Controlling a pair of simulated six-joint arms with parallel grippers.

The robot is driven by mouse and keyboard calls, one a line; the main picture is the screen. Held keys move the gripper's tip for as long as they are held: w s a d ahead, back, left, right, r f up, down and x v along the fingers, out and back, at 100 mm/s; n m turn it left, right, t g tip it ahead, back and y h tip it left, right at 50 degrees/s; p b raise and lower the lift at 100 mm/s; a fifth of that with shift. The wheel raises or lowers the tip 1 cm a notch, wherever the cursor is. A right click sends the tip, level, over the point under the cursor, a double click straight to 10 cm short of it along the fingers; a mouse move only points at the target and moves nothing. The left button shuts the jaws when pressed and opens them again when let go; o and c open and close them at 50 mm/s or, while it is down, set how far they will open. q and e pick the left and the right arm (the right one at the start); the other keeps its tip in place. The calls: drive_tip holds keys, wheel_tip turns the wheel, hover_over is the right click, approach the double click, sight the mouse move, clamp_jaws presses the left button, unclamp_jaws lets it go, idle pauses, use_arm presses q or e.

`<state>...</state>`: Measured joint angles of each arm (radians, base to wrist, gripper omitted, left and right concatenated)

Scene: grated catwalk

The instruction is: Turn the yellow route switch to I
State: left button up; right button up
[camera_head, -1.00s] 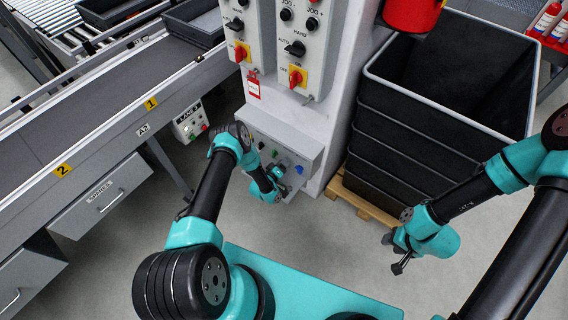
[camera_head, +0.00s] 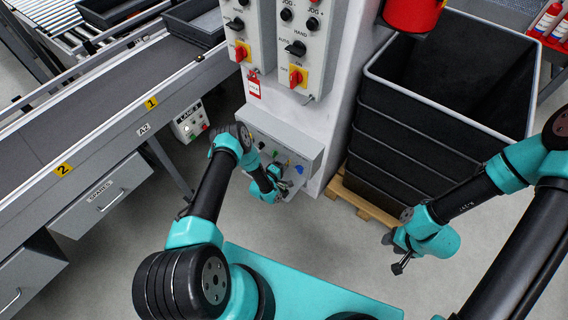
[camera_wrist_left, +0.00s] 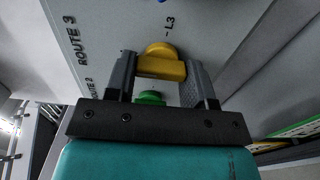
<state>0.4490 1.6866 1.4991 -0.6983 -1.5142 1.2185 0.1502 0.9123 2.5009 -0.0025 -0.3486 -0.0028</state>
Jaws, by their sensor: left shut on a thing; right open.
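The yellow route switch (camera_wrist_left: 161,66) shows in the left wrist view, on a grey panel with the lettering "ROUTE 3", "ROUTE 2" and "L3". My left gripper (camera_wrist_left: 162,80) is shut on its handle, one finger on each side. The handle lies crosswise between the fingers. The switch's I mark cannot be made out. In the head view my left gripper (camera_head: 283,189) is at the low front of the grey switch box (camera_head: 262,124) and hides the yellow switch. My right gripper (camera_head: 398,262) is open and empty, over the floor at the right.
A green knob (camera_wrist_left: 150,98) is close by the yellow switch, and a blue knob (camera_head: 300,169) is on the same box. Stacked black crates (camera_head: 420,135) stand to the right on a pallet. A conveyor (camera_head: 90,130) runs along the left.

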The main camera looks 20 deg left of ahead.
use_arm(q)
drive_tip(key=o, duration=0.9)
drive_tip(key=shift+s, duration=0.1)
drive_tip(key=v, duration=1.7)
drive_tip(key=shift+s+a, duration=0.15)
